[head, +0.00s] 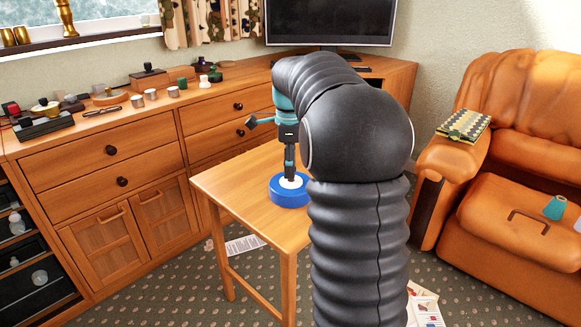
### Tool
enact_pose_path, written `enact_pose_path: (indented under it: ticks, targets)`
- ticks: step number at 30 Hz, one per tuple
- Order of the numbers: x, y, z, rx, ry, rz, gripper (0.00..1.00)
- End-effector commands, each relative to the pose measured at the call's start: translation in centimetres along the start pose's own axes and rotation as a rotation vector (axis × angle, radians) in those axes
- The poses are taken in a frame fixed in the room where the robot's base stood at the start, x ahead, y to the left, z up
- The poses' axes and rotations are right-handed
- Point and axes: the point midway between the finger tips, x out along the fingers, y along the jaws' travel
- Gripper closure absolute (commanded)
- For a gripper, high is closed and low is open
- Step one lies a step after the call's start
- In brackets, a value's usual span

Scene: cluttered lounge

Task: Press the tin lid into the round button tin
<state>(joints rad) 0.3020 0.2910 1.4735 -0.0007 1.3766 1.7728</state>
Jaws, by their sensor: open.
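A round blue tin (290,197) stands on the small wooden table. A pale round piece (300,183) shows at its top. It may be the tin lid, but I cannot tell whether it is seated or loose. My gripper (290,177) points straight down over the middle of the tin, with its tips at or just above the pale piece. The gripper is open. It looks narrow from here, and whether it touches the pale piece is too small to tell.
The wooden table (240,187) has bare top left of the tin; my arm hides its right part. A long sideboard (147,122) with several small items runs behind. An orange armchair (510,245) stands right. Papers (245,245) lie on the carpet.

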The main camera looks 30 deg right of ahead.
Motion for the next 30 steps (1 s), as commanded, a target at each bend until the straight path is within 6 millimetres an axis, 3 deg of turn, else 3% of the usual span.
enact_pose_path:
  ticks: [15,21,30]
  targets:
    - [-9.3,-0.1,0.0,0.0,0.0,-0.002,0.44]
    - [-10.7,-0.1,0.0,0.0,0.0,-0.001,0.44]
    - [-10.9,0.0,0.0,0.0,0.0,0.0,0.44]
